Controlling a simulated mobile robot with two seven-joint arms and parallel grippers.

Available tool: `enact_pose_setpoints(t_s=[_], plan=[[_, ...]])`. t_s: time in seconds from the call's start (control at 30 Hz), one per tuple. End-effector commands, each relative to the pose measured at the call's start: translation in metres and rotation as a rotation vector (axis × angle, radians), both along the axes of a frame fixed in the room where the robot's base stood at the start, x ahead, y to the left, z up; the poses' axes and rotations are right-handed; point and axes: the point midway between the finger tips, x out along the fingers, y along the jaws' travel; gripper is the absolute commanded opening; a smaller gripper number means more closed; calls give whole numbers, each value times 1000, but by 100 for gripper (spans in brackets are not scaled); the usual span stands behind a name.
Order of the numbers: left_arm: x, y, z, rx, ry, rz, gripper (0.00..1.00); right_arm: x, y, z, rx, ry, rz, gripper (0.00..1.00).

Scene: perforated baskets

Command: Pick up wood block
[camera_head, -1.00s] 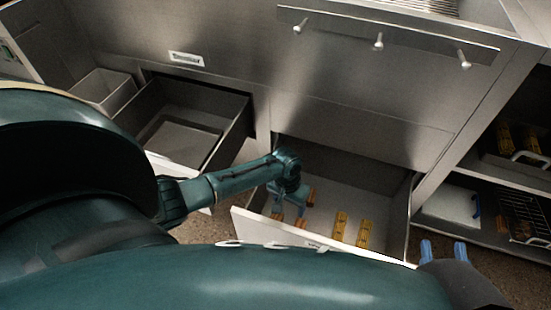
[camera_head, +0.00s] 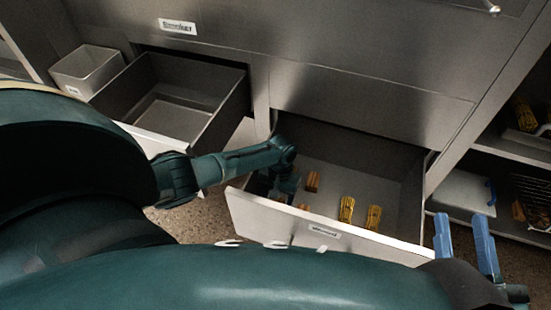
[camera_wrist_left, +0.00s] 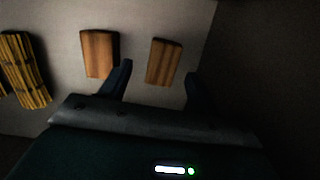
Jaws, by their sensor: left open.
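A wood block (camera_head: 312,181) lies on the floor of the open lower right drawer, just right of my left gripper. My left gripper (camera_head: 284,190) is low inside the drawer's left part, partly hidden by its own arm. In the left wrist view its dark blue fingers (camera_wrist_left: 158,68) are apart. One wood block (camera_wrist_left: 164,62) shows between and beyond the fingertips, and a second block (camera_wrist_left: 100,53) lies left of the left finger. I cannot tell the height above them. My right gripper (camera_head: 464,216) is open and empty, outside the drawer's right end.
Yellow ridged bundles (camera_head: 347,209) lie in the drawer's middle; one shows in the left wrist view (camera_wrist_left: 24,72). The drawer's white front (camera_head: 270,222) bounds it toward me. Another open drawer (camera_head: 190,80) and a light bin (camera_head: 88,70) are at left. Shelves (camera_head: 525,170) stand at right.

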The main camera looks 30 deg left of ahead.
Motion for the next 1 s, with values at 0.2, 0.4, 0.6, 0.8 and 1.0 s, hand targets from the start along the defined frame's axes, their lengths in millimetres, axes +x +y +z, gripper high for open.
enact_pose_setpoints(t_s=[0.2, 0.4, 0.6, 0.8, 1.0], plan=[[-6, 3, -36, 2, 1, 2, 62, 10, -2, 22, -6, -190, 12, 36], [-7, 2, -41, 1, 0, 2, 62, 11, -3, 33, -12, -251, 13, 36], [-7, 2, -40, 1, 0, 1, 59, 11, -3, 33, -12, -248, 12, 36], [-7, 2, -40, 1, 0, 1, 42, 11, -3, 33, -13, -247, 12, 36], [-7, 2, -40, 1, 0, 1, 26, 11, -3, 33, -13, -247, 12, 36]])
